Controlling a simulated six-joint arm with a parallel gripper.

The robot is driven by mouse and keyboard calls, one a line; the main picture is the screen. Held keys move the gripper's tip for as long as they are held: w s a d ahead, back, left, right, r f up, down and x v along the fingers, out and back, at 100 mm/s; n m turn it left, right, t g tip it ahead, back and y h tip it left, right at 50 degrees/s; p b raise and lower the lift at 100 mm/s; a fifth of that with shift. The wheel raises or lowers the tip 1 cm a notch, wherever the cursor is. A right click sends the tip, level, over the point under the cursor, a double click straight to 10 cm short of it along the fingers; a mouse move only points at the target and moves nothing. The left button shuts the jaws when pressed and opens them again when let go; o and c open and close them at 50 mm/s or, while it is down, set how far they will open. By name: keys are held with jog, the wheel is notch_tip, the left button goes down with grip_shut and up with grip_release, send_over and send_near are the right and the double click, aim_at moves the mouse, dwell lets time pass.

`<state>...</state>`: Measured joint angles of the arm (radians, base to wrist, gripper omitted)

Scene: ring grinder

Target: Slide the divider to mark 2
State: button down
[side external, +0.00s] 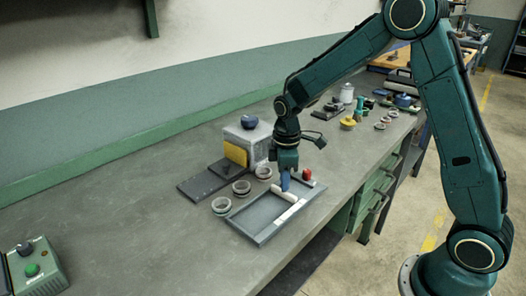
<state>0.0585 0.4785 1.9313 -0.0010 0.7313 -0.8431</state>
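A shallow grey tray (247,228) lies on the bench below my gripper (286,177). Inside it, a pale bar (283,194) lies near a light strip (291,210); I cannot tell which is the divider, and no mark numbers are legible. A small blue piece (285,183) shows directly under my gripper, at the pale bar. My gripper points down over the tray's far part. At this size I cannot tell whether its fingers are open or closed on the blue piece.
A red piece (307,174) is at the tray's far right end. Ring-shaped parts (221,205) stand along its left side. A pale machine with a blue knob (249,122) and yellow plate (236,155) stands behind. A green-button control box (32,270) is at left; bench between is clear.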

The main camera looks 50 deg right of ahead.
aim_at(274, 205)
jog(key=shift+a, duration=2.05)
jog(key=c, duration=1.3)
grip_release()
jog(key=shift+o, duration=0.2)
jog(key=shift+r, duration=0.2)
notch_tip(274, 205, up, 14)
jog(key=shift+f, duration=0.25)
